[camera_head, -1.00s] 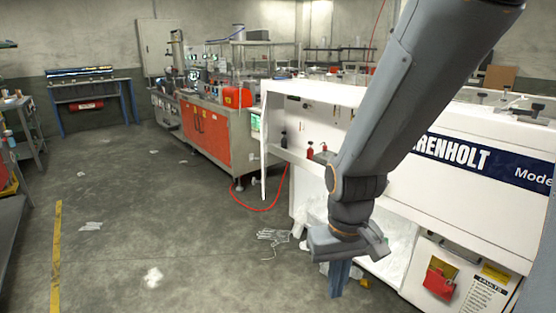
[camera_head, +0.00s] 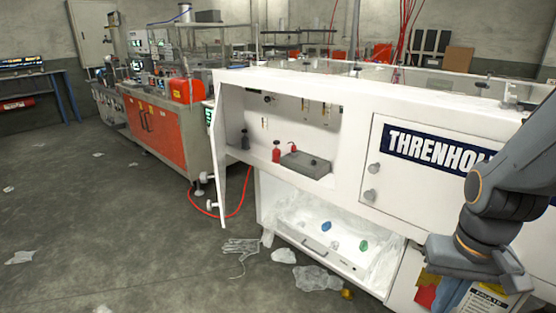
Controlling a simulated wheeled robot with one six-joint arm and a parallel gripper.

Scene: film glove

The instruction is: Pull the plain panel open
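A plain white panel (camera_head: 221,165) stands swung open at the left end of the white machine, seen nearly edge-on. A small round knob (camera_head: 211,205) sits low on its outer side. Behind it the upper compartment (camera_head: 262,125) is open to view. A second, closed panel (camera_head: 420,185) bears the letters "THRENHO" and has two knobs on its left side. My gripper (camera_head: 462,294) points down at the lower right, in front of the machine and well right of the plain panel. It touches neither panel. Its fingertips are partly cut off, so its opening is unclear.
The upper compartment holds red and dark bottles and a grey box (camera_head: 306,164). An open lower bay (camera_head: 330,235) has plastic sheeting and small coloured pieces. A film glove (camera_head: 240,248) and scraps lie on the floor. The floor at left is mostly clear.

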